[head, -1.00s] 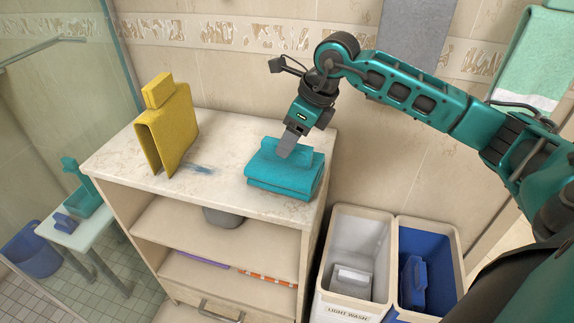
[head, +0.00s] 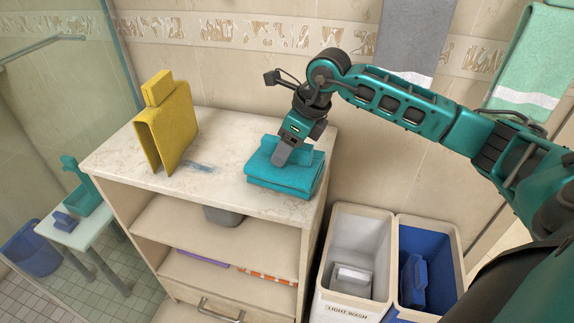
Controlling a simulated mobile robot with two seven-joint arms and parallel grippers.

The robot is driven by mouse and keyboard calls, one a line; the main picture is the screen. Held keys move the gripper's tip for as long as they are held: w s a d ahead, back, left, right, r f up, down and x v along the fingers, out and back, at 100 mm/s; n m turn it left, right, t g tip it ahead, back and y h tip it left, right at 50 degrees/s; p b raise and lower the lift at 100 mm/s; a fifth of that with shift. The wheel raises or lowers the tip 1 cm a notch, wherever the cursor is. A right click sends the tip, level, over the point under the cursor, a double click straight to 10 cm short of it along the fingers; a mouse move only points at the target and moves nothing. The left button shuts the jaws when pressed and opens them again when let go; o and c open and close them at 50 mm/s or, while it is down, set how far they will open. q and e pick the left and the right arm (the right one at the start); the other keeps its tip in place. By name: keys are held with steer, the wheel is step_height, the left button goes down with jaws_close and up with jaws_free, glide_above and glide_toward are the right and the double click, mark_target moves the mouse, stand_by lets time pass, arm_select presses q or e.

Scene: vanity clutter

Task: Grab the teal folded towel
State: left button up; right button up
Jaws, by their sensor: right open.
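The teal folded towel (head: 292,181) lies on the right end of the marble-look counter top, with a raised fold across its top. My right gripper (head: 280,162) reaches down from above, its grey fingers over the towel's back left part. Its fingertips overlap the towel in the head view; whether they touch it is hard to tell. The right gripper is open, though its finger gap is not clear from this angle. My left gripper is not in view.
A yellow folded towel (head: 166,132) stands upright on the counter's (head: 222,200) left part. A white bin (head: 350,245) and a blue bin (head: 420,262) stand right of the cabinet. A grey towel (head: 410,38) and a green towel (head: 530,62) hang on the wall.

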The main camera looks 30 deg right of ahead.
steer(key=shift+c, duration=0.3)
jaws_close()
stand_by(0.4)
